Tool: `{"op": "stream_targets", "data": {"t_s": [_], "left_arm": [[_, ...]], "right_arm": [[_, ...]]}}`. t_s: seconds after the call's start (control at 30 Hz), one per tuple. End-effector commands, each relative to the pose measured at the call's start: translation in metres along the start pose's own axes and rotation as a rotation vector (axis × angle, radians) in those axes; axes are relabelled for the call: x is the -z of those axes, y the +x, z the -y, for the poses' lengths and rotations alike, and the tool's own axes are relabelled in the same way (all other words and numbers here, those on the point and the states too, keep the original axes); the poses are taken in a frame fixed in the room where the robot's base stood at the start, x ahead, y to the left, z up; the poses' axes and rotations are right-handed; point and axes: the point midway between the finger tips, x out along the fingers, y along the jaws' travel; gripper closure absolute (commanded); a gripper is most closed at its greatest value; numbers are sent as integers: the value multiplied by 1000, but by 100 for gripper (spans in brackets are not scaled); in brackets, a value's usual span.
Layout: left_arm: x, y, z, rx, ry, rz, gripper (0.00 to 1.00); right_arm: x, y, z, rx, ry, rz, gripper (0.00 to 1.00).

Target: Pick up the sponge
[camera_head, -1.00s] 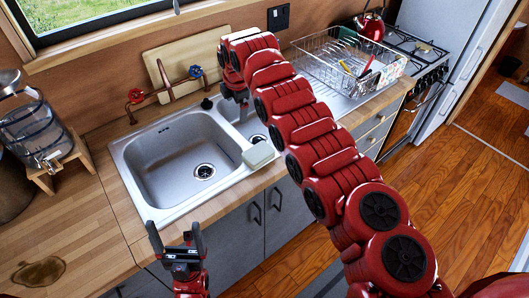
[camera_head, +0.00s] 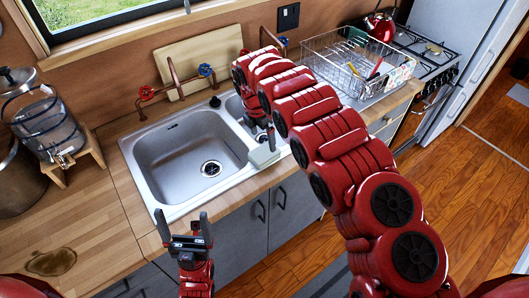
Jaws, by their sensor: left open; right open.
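The sponge (camera_head: 264,158) is a pale grey-green block on the front rim of the sink (camera_head: 176,212), near the divider between the basins. My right gripper (camera_head: 270,142) points down over the small basin, just behind and above the sponge. It is open, and its fingertips are small and partly hard to make out; I cannot tell whether they touch the sponge. My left gripper (camera_head: 189,226) is open and empty, pointing up in front of the counter's edge, left of and nearer than the sponge.
Two taps with red (camera_head: 147,93) and blue (camera_head: 206,70) handles stand behind the sink. A wire dish rack (camera_head: 330,62) and red kettle (camera_head: 379,27) are at the back right. A glass dispenser (camera_head: 50,128) stands left. A brown stain (camera_head: 50,262) marks the otherwise clear front-left counter.

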Motion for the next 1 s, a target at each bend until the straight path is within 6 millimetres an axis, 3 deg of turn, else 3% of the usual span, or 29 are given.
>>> {"op": "stream_targets", "data": {"t_s": [0.27,0.43,0.6,0.87,0.9,1.0], "left_arm": [[2,12,1,0,0,0,8],[5,31,2,0,0,0,8],[5,32,2,0,0,0,8],[5,32,2,0,0,0,8],[5,32,2,0,0,0,8],[5,32,2,0,0,0,8]], "right_arm": [[3,14,2,5,-2,-2,0],[8,35,5,5,-1,-3,0],[8,55,4,2,-1,-2,0],[7,60,4,1,0,0,0],[7,60,4,2,0,0,2],[7,60,4,2,0,0,20]]}}
